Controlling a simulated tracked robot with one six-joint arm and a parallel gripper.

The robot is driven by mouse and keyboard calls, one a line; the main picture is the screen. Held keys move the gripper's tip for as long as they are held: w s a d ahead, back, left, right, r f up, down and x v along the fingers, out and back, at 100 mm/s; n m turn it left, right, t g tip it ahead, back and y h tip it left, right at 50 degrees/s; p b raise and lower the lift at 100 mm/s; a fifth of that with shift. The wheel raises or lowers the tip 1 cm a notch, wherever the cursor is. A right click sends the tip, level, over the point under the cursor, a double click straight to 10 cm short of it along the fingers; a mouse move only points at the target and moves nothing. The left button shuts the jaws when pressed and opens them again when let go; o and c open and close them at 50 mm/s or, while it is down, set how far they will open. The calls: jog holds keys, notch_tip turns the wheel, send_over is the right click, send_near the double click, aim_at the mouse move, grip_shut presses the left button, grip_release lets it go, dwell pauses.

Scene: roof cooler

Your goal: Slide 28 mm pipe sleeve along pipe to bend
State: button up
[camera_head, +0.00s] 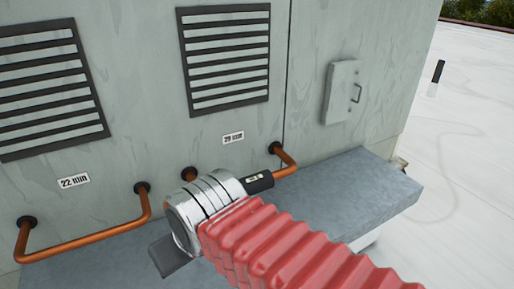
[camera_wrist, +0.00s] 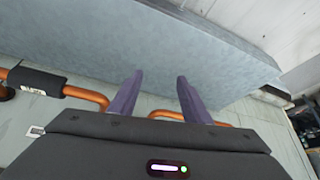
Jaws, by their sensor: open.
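The black 28 mm pipe sleeve (camera_head: 258,182) with a pale label sits around a copper pipe (camera_head: 285,170), near its right bend in the head view. In the wrist view the sleeve (camera_wrist: 36,83) is at the left, with bare pipe (camera_wrist: 86,95) running from it to the other bend. My gripper (camera_wrist: 156,82) is open and empty, its two purple fingers over the grey ledge. It is apart from the sleeve, to its right in the wrist view. In the head view my wrist hides part of the pipe and most of the gripper.
A 22 mm copper pipe (camera_head: 90,240) runs along the wall at the left. The grey ledge (camera_head: 370,190) lies below the pipes. Vents (camera_head: 228,55) and a small hatch (camera_head: 342,92) are on the wall above. White roof (camera_head: 455,190) is open at the right.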

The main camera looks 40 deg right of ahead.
jog(key=o, duration=0.5)
jog(key=w+d+r+m, duration=0.2)
jog(key=d+m, duration=0.2)
jog(key=w+d+r+m+g, duration=0.1)
jog(key=d+r+m, duration=0.1)
jog(key=d+m, duration=0.2)
jog(key=w+d+r+m+h, duration=0.1)
jog(key=w+d+r+m, duration=0.1)
jog(key=d, duration=0.3)
jog(key=shift+w+r+m+g, duration=0.35)
jog(key=shift+r+m+g, duration=0.05)
jog(key=shift+m, duration=0.5)
jog(key=shift+c, duration=0.2)
jog(key=m+g, duration=0.1)
jog(key=m, duration=0.8)
send_near(252, 179)
notch_tip(252, 179, up, 3)
jog(key=shift+s+f, duration=0.1)
jog(key=shift+s, duration=0.4)
jog(key=x, duration=1.3)
jog(key=shift+w+a+f, duration=0.15)
jog(key=shift+w+f, duration=0.05)
jog(key=shift+f, duration=0.15)
jog(key=shift+c, duration=0.4)
jog(key=c, duration=1.1)
